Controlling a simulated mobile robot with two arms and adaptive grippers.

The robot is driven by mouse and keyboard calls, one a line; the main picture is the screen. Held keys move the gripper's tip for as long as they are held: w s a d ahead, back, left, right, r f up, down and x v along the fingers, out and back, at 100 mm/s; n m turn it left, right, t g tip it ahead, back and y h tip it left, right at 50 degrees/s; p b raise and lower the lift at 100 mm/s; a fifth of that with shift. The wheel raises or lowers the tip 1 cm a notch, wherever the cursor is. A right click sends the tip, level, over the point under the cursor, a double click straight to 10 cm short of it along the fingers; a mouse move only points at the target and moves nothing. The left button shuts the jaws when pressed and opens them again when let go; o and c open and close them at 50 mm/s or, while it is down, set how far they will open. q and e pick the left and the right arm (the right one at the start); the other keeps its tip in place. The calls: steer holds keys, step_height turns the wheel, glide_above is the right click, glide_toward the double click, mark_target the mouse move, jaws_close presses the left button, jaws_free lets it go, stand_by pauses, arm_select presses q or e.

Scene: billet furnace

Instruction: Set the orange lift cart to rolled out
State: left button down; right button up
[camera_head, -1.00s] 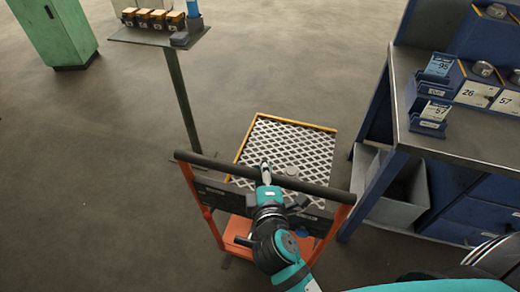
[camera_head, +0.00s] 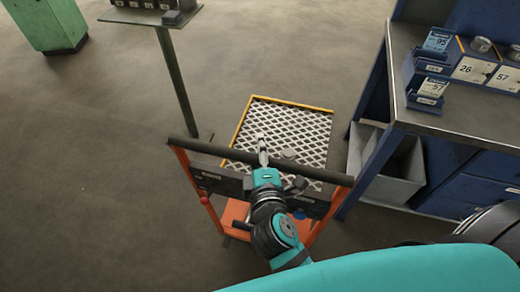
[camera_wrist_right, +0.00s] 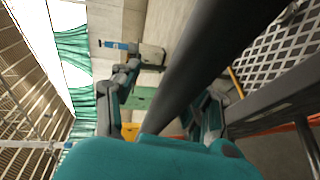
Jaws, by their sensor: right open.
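The orange lift cart (camera_head: 223,214) stands on the floor in the middle of the head view. It has orange side posts, a dark push bar (camera_head: 205,149) across the top and a mesh platform (camera_head: 282,128) with yellow edging beyond. My right gripper (camera_head: 262,145) reaches over the middle of the push bar. In the right wrist view, the dark bar (camera_wrist_right: 210,65) runs diagonally between the spread fingers of the right gripper (camera_wrist_right: 168,82), which is open. Whether either finger touches the bar cannot be told. My left gripper is out of view.
A blue workbench (camera_head: 462,130) with labelled bins stands close on the right, with a grey open bin (camera_head: 397,178) beneath it. A small stand (camera_head: 172,75) rises behind the cart at left. A green cabinet (camera_head: 48,22) is farther back. Floor at left is clear.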

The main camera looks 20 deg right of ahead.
steer(key=shift+s+f, duration=0.1)
steer(key=shift+f, duration=0.05)
steer(key=shift+s+a, duration=0.1)
steer(key=shift+s, duration=0.35)
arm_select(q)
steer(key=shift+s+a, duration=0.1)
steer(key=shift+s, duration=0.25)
arm_select(e)
steer(key=shift+v, duration=3.55)
steer(key=shift+a, duration=0.1)
